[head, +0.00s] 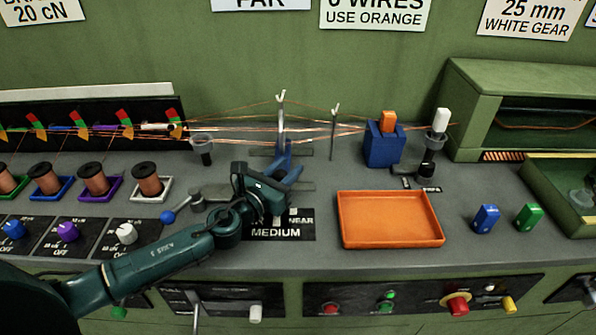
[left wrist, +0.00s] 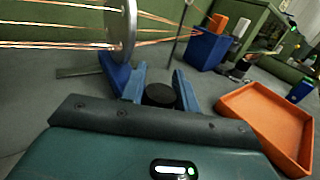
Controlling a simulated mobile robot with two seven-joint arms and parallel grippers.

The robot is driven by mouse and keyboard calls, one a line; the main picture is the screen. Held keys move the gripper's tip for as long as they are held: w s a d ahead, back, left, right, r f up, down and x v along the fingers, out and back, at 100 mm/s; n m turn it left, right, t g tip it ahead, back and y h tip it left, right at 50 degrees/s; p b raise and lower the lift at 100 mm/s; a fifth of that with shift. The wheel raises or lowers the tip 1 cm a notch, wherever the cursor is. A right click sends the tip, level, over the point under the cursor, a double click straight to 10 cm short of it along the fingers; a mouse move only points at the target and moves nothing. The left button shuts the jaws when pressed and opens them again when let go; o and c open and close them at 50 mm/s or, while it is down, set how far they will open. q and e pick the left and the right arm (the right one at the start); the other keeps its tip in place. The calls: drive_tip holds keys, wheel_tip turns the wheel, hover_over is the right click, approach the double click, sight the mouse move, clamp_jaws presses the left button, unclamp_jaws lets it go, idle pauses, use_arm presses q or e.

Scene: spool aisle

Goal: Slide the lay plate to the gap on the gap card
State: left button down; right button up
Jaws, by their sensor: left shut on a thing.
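The lay plate (left wrist: 124,28) is a grey disc on edge with copper wires running through it. In the head view it shows as a thin upright plate (head: 281,122) on a blue mount. My left gripper (head: 288,180) is at the mount's near side, its blue fingers shut on a black round knob (left wrist: 160,95), which shows between them in the left wrist view. The gap card (head: 262,4) hangs on the back wall, cut off at the top; only "FAR" reads clearly. A black scale (head: 276,233) marked "NEAR" and "MEDIUM" lies below the gripper, partly hidden. My right gripper is out of view.
An orange tray (head: 390,243) lies right of the scale. A thin post (head: 334,130) and a blue block (head: 383,148) stand right of the plate. Copper wires cross behind the gripper. Several spools and a blue-knobbed lever (head: 168,216) are at the left.

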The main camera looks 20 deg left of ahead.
use_arm(q)
drive_tip(key=a, duration=0.1)
drive_tip(key=s+a, duration=0.1)
drive_tip(key=a, duration=0.1)
drive_tip(key=shift+a+f+b, duration=0.2)
drive_tip(key=shift+a+b, duration=0.05)
drive_tip(key=shift+b, duration=0.15)
drive_tip(key=shift+s+a+r, duration=0.15)
drive_tip(key=shift+a, duration=0.15)
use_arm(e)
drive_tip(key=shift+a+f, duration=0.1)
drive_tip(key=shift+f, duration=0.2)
use_arm(q)
drive_tip(key=c, duration=1.1)
unclamp_jaws()
drive_tip(key=shift+o, duration=0.2)
drive_tip(key=b+v, duration=0.3)
drive_tip(key=v, duration=0.9)
drive_tip(key=shift+s+a, duration=0.1)
drive_tip(key=shift+s, duration=0.45)
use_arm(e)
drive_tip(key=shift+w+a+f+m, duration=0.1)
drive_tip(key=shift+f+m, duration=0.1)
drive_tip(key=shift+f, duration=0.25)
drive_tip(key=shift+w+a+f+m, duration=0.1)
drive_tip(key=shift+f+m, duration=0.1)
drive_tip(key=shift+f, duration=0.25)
